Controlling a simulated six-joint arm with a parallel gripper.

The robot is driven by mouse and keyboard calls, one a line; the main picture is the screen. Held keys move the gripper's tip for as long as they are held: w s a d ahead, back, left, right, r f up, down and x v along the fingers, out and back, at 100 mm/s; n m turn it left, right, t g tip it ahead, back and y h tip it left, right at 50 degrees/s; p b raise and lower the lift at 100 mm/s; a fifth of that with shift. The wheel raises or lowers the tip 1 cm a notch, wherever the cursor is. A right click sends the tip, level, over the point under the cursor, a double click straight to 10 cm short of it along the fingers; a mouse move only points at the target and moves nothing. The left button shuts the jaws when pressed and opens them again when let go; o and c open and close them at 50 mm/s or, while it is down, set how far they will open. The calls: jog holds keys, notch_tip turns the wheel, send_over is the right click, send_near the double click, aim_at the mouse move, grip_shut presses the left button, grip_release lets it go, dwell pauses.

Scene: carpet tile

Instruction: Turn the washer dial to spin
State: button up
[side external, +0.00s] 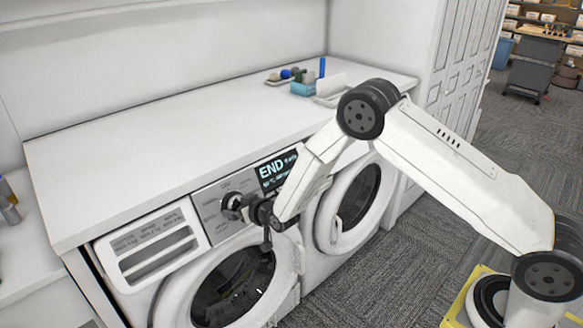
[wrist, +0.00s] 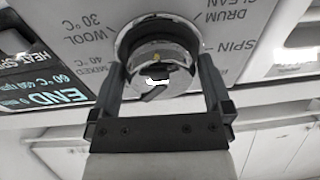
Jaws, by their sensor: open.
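The washer dial (wrist: 158,48) is a round chrome knob on the grey control panel, in the upper middle of the wrist view. It also shows on the left washer's panel in the side view (side external: 231,204), partly covered by my gripper (side external: 247,208). In the wrist view, my gripper (wrist: 160,68) is open, with one dark finger on each side of the dial's lower part. I cannot tell whether the fingers touch it. The SPIN label (wrist: 237,46) is upside down, right of the dial; WOOL and MIXED are left. The dial's pointer direction is unclear.
The lit display (side external: 274,171) reads END. The detergent drawer (side external: 153,243) is left of the dial, and the round door (side external: 207,296) is below. A second machine (side external: 324,222) stands to the right. Small items (side external: 303,83) sit far back on the white counter (side external: 160,130).

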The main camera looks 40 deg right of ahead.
jog(key=c, duration=0.9)
jog(key=shift+c, duration=0.2)
